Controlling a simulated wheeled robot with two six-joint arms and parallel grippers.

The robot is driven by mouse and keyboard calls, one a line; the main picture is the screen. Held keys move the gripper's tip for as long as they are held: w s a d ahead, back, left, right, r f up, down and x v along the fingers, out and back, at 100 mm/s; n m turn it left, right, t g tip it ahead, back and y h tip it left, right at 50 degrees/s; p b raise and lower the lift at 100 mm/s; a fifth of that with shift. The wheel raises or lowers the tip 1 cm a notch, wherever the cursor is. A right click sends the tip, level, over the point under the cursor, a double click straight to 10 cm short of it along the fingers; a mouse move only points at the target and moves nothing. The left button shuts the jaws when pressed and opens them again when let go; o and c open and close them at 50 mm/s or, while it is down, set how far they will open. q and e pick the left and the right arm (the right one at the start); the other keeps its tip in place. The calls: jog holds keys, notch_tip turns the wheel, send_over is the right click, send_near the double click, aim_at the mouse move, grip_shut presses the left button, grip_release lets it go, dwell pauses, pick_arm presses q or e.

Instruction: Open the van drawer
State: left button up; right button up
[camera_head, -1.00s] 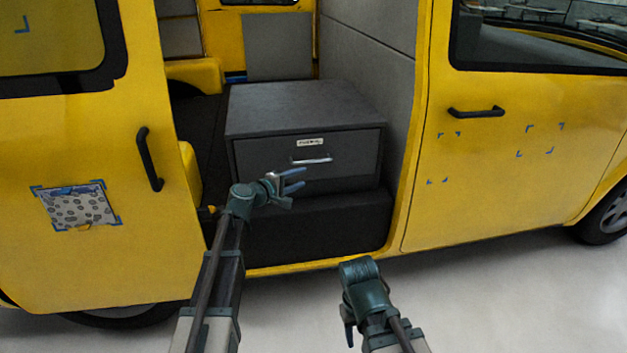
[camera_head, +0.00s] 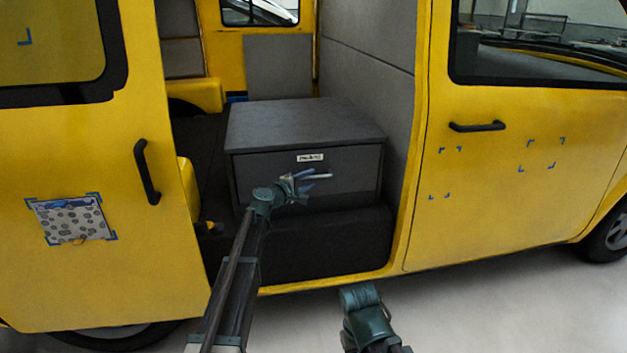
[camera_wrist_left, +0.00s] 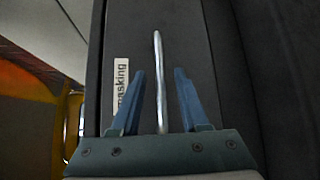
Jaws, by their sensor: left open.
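The grey van drawer (camera_head: 350,165) sits shut in a dark cabinet (camera_head: 300,122) inside the yellow van's side opening. My left gripper (camera_head: 318,181) is open in front of the drawer and covers most of the handle. In the left wrist view, the silver handle (camera_wrist_left: 158,60) runs lengthwise between the two blue fingers (camera_wrist_left: 157,95), with a gap on each side. My right arm's end shows at the bottom of the head view; its fingers are hidden.
The sliding door (camera_head: 100,190) with a black handle and a patterned patch (camera_head: 74,220) stands at left. The front door (camera_head: 520,180) is shut at right. A dark sill (camera_head: 330,240) lies below the cabinet. The pale floor is clear.

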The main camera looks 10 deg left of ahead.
aim_at(312, 177)
pick_arm(q)
jog(key=shift+x, duration=1.6)
grip_shut()
